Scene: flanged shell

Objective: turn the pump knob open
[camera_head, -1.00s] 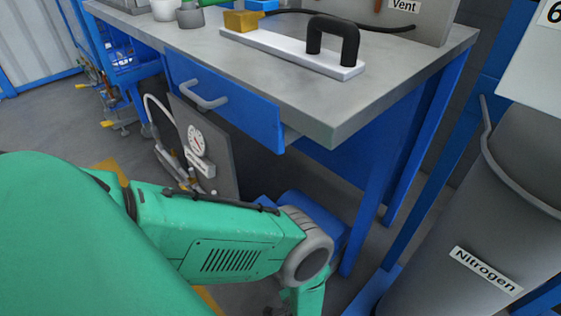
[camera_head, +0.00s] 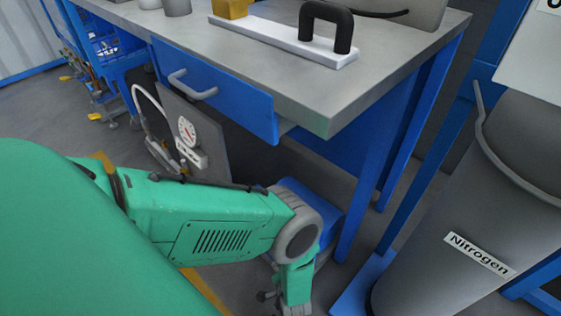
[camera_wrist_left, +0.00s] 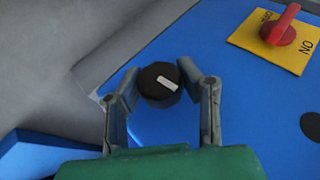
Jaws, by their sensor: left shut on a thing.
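The pump knob (camera_wrist_left: 158,84) is a round black knob with a white pointer mark on a blue surface in the left wrist view. The mark slants from upper left to lower right. My left gripper (camera_wrist_left: 159,88) has one finger on each side of the knob and is shut on it. In the head view my green left arm reaches down beside the bench, and its fingers are not clearly seen there. The blue pump housing (camera_head: 322,200) is partly hidden behind the arm. My right gripper is in neither view.
A red switch (camera_wrist_left: 280,24) on a yellow plate marked ON sits to the knob's upper right. The workbench (camera_head: 330,105) with a blue drawer (camera_head: 215,90) stands above the pump. A gauge panel (camera_head: 190,135) is left of it. A grey Nitrogen cylinder (camera_head: 480,210) stands at right.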

